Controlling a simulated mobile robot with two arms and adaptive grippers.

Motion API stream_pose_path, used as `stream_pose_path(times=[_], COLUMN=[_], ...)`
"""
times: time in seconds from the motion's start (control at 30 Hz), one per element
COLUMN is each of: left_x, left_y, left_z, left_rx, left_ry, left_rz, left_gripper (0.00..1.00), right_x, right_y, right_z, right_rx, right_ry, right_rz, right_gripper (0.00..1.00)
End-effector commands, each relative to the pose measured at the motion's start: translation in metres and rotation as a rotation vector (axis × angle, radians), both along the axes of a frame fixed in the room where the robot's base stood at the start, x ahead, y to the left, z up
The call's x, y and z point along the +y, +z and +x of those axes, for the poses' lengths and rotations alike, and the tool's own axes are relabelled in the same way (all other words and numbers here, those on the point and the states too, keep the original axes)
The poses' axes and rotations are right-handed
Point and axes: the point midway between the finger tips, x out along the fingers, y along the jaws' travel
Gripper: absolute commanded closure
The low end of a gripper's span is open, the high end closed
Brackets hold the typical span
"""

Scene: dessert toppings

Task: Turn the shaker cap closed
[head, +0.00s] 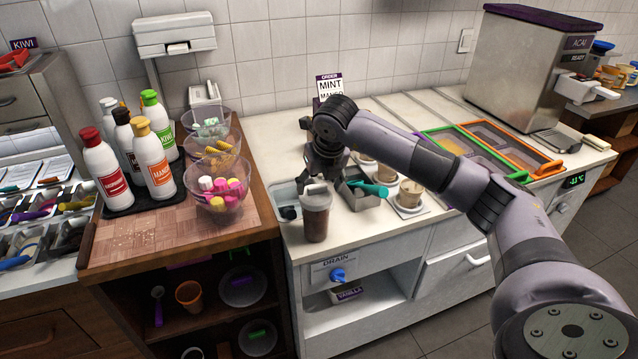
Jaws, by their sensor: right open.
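The shaker (316,218) stands upright on the front edge of the white counter, with dark brown contents showing through its clear wall. Its grey cap (317,190) is on top; I cannot tell which way it is turned. My right gripper (318,172) reaches in from the right and points down just above and behind the cap. It is open and holds nothing. I cannot tell whether a finger touches the cap. My left gripper is out of view.
A metal container with a teal-handled scoop (368,188) and a cup on a white pad (410,194) stand close right of the shaker. Left are a bowl of colourful sweets (232,208) and sauce bottles (155,160). Green and orange framed trays (478,150) lie further right.

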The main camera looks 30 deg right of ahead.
Motion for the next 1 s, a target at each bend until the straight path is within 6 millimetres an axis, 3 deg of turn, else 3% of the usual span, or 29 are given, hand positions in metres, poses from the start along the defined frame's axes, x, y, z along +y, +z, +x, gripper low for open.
stream_pose_path(times=[0.53,0.7,1.0], left_x=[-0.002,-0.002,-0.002], left_y=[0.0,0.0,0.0], left_z=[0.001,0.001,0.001], left_rx=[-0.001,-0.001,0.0], left_ry=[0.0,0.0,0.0], left_rz=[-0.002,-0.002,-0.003], left_gripper=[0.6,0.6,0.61], right_x=[0.009,0.011,0.011], right_y=[0.094,0.106,0.108], right_z=[-0.036,-0.042,-0.043], right_rx=[-0.005,-0.002,-0.001], right_ry=[-0.001,0.0,0.0], right_rz=[-0.001,0.0,0.0], right_gripper=[0.37,0.37,0.37])
